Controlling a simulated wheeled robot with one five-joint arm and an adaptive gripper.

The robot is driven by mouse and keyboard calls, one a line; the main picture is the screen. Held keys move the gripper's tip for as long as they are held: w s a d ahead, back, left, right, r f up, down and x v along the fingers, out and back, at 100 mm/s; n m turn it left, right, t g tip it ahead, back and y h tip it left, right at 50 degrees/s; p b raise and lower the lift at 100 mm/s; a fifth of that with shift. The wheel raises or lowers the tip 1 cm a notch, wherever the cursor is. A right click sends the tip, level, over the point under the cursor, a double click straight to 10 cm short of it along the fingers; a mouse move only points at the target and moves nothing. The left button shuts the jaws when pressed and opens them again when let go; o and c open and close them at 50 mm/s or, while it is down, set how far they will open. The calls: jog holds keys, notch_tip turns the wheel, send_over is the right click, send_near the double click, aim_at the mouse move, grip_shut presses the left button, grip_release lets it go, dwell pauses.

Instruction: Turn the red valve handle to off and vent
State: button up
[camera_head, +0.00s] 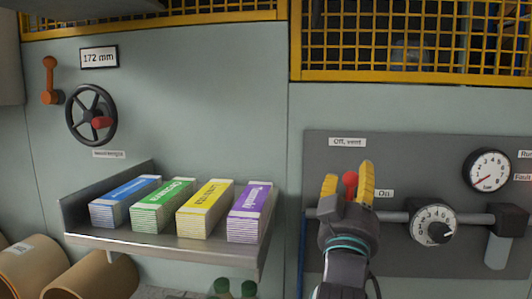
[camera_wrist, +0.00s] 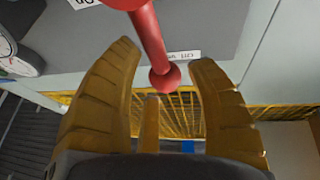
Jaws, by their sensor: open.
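The red valve handle (camera_head: 350,181) shows between the fingers of my gripper (camera_head: 348,178) in the head view; most of it is hidden behind the gripper. In the wrist view the red handle (camera_wrist: 153,45) is a rod with a ball at its end. The ball lies between the yellow fingertips of my gripper (camera_wrist: 165,55), which are open and apart from it as far as I can see. The "Off, vent" label (camera_head: 347,142) is above the handle, and the "On" label (camera_head: 384,194) is to its right.
A numbered dial (camera_head: 433,224) and a pressure gauge (camera_head: 487,170) sit right of the handle on the dark panel (camera_head: 430,155). A metal shelf (camera_head: 160,247) with several coloured stacks juts out at left. A handwheel (camera_head: 91,115) and an orange lever (camera_head: 50,80) are further left.

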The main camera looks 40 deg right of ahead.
jog(key=shift+r, duration=4.2)
